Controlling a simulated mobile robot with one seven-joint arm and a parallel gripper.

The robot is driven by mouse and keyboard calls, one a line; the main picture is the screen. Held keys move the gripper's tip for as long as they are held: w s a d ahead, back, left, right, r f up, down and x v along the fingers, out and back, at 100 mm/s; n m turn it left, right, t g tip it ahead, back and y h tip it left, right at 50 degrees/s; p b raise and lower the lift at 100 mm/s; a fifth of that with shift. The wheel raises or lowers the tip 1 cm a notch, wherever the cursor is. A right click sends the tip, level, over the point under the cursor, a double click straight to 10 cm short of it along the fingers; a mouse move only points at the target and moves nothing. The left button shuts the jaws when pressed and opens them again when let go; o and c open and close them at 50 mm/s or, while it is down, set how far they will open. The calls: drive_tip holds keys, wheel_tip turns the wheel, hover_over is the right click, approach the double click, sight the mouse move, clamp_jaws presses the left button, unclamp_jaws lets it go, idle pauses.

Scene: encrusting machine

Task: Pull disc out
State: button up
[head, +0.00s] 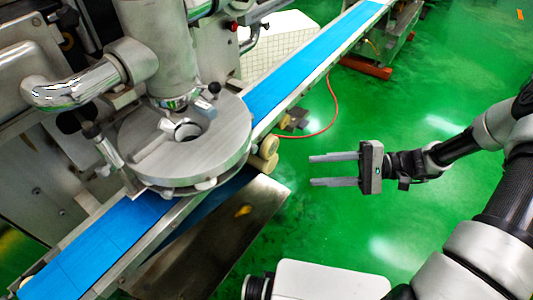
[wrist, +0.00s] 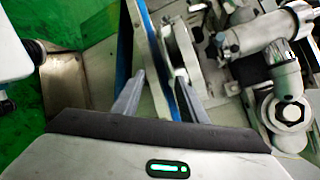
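The disc (head: 222,142) is a thick round grey metal plate with a hole near its middle. It sits on the machine under the vertical metal cylinder (head: 168,60), over the blue conveyor belt (head: 290,75). My gripper (head: 313,170) is to the right of the disc, clear of it, with two straight parallel fingers apart and pointing left towards the machine. Nothing is between the fingers in the head view. In the wrist view the open gripper (wrist: 161,76) points at the belt edge, and a round grey part that looks like the disc (wrist: 183,52) stands just beyond.
A bent steel pipe (head: 75,85) is at the left. A red cable (head: 332,115) lies on the green floor. The floor around my gripper is clear.

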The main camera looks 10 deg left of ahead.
drive_tip(key=w+f+m+t+y+b, duration=0.2)
drive_tip(key=w+f+m+t+y, duration=0.15)
drive_tip(key=f+t, duration=0.2)
approach(257, 150)
drive_tip(key=shift+g+y, duration=0.45)
drive_tip(key=x, duration=0.8)
drive_tip(key=shift+w+a+f, duration=0.1)
drive_tip(key=shift+w+f, duration=0.1)
drive_tip(key=shift+f, duration=0.1)
drive_tip(key=shift+c, duration=0.3)
clamp_jaws()
